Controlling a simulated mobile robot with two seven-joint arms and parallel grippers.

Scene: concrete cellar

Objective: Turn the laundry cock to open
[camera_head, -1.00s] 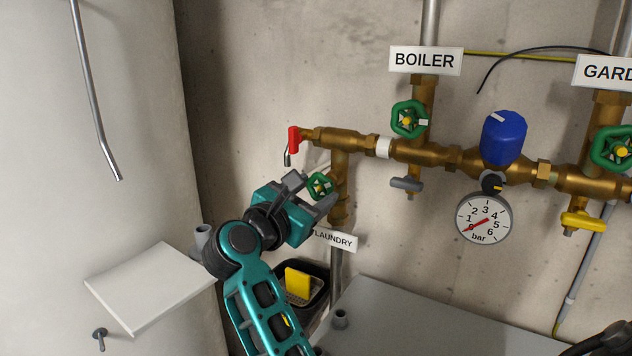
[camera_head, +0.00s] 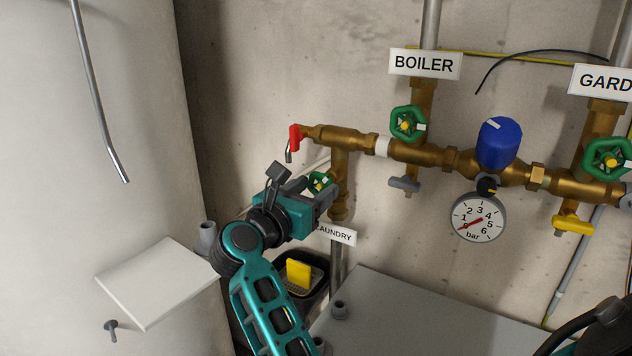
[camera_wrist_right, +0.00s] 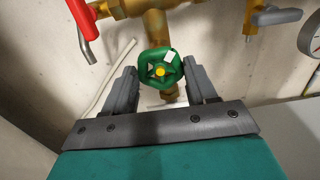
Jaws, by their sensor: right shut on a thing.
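The laundry cock is a small green handwheel (camera_head: 318,181) with a yellow centre, on the brass branch above the LAUNDRY sign (camera_head: 336,235). It also shows in the right wrist view (camera_wrist_right: 147,77), with a white mark on its upper right rim. My right gripper (camera_head: 325,192) is at the wheel and partly covers it in the head view. In the wrist view its two fingers (camera_wrist_right: 163,78) stand on either side of the rim, shut on the wheel. My left gripper is not in view.
A red-handled tap (camera_head: 295,138) is just above the wheel. To the right are the boiler handwheel (camera_head: 408,124), a grey lever (camera_head: 404,184), a blue cap (camera_head: 500,143) and a pressure gauge (camera_head: 479,217). A black tray (camera_head: 318,296) with a yellow sponge (camera_head: 298,272) lies below.

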